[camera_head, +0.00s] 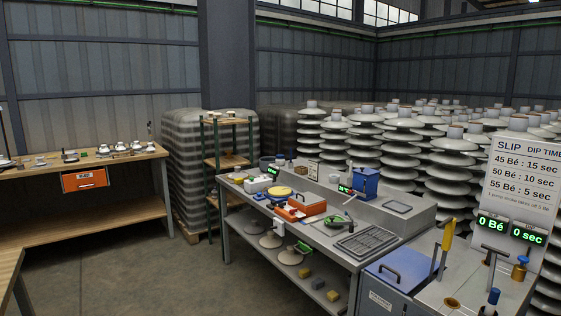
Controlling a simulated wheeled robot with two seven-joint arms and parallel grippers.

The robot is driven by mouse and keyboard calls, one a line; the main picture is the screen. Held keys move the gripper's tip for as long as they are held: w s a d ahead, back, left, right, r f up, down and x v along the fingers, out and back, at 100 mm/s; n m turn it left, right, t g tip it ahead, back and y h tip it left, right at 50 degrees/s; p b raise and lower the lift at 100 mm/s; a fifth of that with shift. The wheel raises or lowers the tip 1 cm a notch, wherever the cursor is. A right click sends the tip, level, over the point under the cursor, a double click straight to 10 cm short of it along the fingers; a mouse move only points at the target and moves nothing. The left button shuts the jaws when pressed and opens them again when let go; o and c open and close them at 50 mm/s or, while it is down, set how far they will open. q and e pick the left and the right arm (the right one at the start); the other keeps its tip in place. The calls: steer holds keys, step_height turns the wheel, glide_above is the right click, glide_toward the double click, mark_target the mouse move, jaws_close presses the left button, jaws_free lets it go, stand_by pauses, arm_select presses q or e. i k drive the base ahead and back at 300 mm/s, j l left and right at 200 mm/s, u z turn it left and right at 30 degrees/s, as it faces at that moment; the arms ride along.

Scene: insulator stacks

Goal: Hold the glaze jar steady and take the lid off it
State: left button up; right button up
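No glaze jar can be told for certain at this distance. A round item with a yellow top (279,191) sits on the grey workbench, left of an orange box (304,205). A dark round pot (266,163) stands at the bench's back left. Whether either is the glaze jar, or has a separate lid, I cannot tell. Neither of my grippers is in view, and nothing in view is being held.
The grey workbench (325,238) also bears a blue box (366,181) and a grate (364,242). A blue-lidded station (396,274) stands at the front right beside a slip sign (522,160). A wooden table (85,166) is at left. Open floor (150,265) lies between.

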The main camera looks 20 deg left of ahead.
mark_target(279, 161)
steer(key=i+j+u, duration=0.6)
steer(key=i+u, duration=0.25)
steer(key=i+j+u, duration=0.1)
steer(key=i+u, duration=0.75)
steer(key=i, duration=1.1)
steer(key=j, duration=0.1)
